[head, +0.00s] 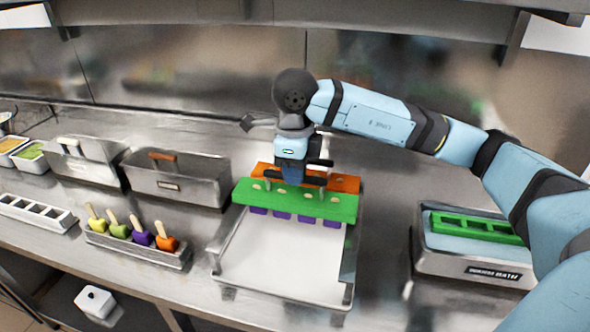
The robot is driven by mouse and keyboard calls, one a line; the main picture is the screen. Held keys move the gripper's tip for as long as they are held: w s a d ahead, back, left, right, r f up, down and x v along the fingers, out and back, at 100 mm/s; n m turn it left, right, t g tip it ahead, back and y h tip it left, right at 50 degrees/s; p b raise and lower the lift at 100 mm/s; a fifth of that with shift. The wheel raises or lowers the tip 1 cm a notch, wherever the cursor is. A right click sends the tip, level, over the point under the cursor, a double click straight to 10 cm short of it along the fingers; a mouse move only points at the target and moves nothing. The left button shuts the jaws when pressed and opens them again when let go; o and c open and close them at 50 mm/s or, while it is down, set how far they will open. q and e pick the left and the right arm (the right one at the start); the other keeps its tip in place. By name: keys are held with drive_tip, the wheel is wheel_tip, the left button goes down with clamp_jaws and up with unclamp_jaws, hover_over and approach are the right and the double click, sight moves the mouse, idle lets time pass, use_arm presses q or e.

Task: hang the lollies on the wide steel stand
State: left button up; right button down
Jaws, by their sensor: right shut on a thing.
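The wide steel stand (217,262) is in the middle of the counter, with a white base inside its frame. My right gripper (293,183) is shut on a green lolly holder (300,203) above the stand's back part. Several purple lollies (304,218) hang below the green holder, with pale stick ends showing on top. I cannot tell whether the holder touches the stand's rails. An orange holder (345,184) lies just behind it, partly hidden by the gripper and the green holder. My left gripper is out of view.
A steel bath (465,262) with a green rack stands at the right. At the left, a steel holder (150,254) carries several coloured lollies on sticks. Steel bins (178,187) stand behind it, and a white mould (35,214) lies farther left. The stand's front half is clear.

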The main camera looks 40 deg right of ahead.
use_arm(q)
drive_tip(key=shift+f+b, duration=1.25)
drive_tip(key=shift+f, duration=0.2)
use_arm(e)
drive_tip(key=shift+f, duration=1.35)
drive_tip(key=c, duration=1)
unclamp_jaws()
drive_tip(key=shift+r, duration=0.7)
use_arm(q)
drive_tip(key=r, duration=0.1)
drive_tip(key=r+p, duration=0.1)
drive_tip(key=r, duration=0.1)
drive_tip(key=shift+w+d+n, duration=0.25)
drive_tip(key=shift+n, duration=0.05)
use_arm(e)
wheel_tip(320, 180, up, 13)
drive_tip(key=shift+f, duration=0.15)
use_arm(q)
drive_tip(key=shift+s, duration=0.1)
